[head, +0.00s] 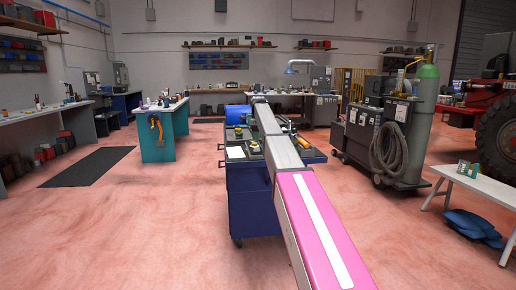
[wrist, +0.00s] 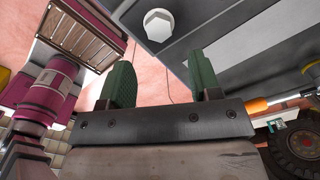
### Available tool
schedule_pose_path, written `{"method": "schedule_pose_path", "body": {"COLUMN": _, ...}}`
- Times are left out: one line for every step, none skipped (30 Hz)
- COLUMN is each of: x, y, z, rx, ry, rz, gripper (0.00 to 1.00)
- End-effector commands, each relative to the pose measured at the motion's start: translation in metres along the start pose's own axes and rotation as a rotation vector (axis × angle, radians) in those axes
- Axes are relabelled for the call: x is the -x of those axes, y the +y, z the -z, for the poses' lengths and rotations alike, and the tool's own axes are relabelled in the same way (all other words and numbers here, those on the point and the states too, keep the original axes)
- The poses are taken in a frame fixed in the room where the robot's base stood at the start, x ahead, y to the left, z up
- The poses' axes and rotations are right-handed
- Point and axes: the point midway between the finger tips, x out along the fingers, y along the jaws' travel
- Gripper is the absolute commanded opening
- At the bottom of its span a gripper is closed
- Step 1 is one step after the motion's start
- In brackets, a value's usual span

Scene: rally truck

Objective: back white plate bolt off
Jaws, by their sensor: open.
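In the wrist view, a white hex-headed bolt (wrist: 158,24) sits on a grey plate-like surface (wrist: 205,18) at the top of the picture. My gripper (wrist: 160,64) has its two green fingers wide apart, with nothing between them. The bolt head appears beyond the fingertips, roughly centred between them and apart from them. How far away it is cannot be told. In the head view my arm reaches forward over the blue tool cart (head: 252,200), and the gripper and bolt do not show there.
The cart top holds several small items. A welding unit with a green gas cylinder (head: 427,110) stands at right, near a white bench (head: 480,182). A teal workbench (head: 157,137) is at left. Open floor (head: 130,225) lies left of the cart. The wrist view shows a big tire (wrist: 294,150) at lower right.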

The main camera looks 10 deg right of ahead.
Motion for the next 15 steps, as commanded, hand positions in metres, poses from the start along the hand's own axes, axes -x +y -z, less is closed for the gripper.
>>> {"method": "schedule_pose_path", "body": {"x": -0.010, "y": 0.001, "z": 0.001, "rx": 0.000, "ry": 0.000, "rz": -0.001, "gripper": 0.57}}
{"method": "schedule_pose_path", "body": {"x": -0.016, "y": 0.001, "z": 0.001, "rx": 0.001, "ry": 0.000, "rz": 0.000, "gripper": 0.57}}
{"method": "schedule_pose_path", "body": {"x": -0.023, "y": 0.001, "z": 0.000, "rx": 0.001, "ry": 0.000, "rz": 0.000, "gripper": 0.57}}
{"method": "schedule_pose_path", "body": {"x": -0.028, "y": 0.001, "z": 0.000, "rx": 0.001, "ry": 0.000, "rz": -0.001, "gripper": 0.57}}
{"method": "schedule_pose_path", "body": {"x": -0.033, "y": 0.001, "z": 0.000, "rx": 0.001, "ry": 0.000, "rz": -0.001, "gripper": 0.57}}
{"method": "schedule_pose_path", "body": {"x": -0.038, "y": 0.001, "z": 0.000, "rx": 0.001, "ry": 0.000, "rz": -0.001, "gripper": 0.57}}
{"method": "schedule_pose_path", "body": {"x": -0.042, "y": 0.001, "z": 0.000, "rx": 0.001, "ry": 0.000, "rz": 0.000, "gripper": 0.57}}
{"method": "schedule_pose_path", "body": {"x": -0.045, "y": 0.001, "z": 0.000, "rx": 0.001, "ry": 0.000, "rz": 0.000, "gripper": 0.57}}
{"method": "schedule_pose_path", "body": {"x": -0.050, "y": 0.000, "z": 0.000, "rx": 0.001, "ry": 0.000, "rz": 0.000, "gripper": 0.57}}
{"method": "schedule_pose_path", "body": {"x": -0.053, "y": 0.000, "z": 0.000, "rx": 0.001, "ry": 0.000, "rz": 0.000, "gripper": 0.57}}
{"method": "schedule_pose_path", "body": {"x": -0.055, "y": 0.000, "z": 0.000, "rx": 0.001, "ry": 0.000, "rz": 0.000, "gripper": 0.57}}
{"method": "schedule_pose_path", "body": {"x": -0.058, "y": 0.000, "z": 0.000, "rx": 0.001, "ry": 0.000, "rz": 0.000, "gripper": 0.57}}
{"method": "schedule_pose_path", "body": {"x": -0.060, "y": 0.000, "z": 0.000, "rx": 0.001, "ry": 0.000, "rz": 0.000, "gripper": 0.57}}
{"method": "schedule_pose_path", "body": {"x": -0.061, "y": 0.000, "z": 0.000, "rx": 0.001, "ry": 0.000, "rz": 0.000, "gripper": 0.57}}
{"method": "schedule_pose_path", "body": {"x": -0.062, "y": 0.000, "z": 0.000, "rx": 0.001, "ry": 0.000, "rz": 0.000, "gripper": 0.57}}
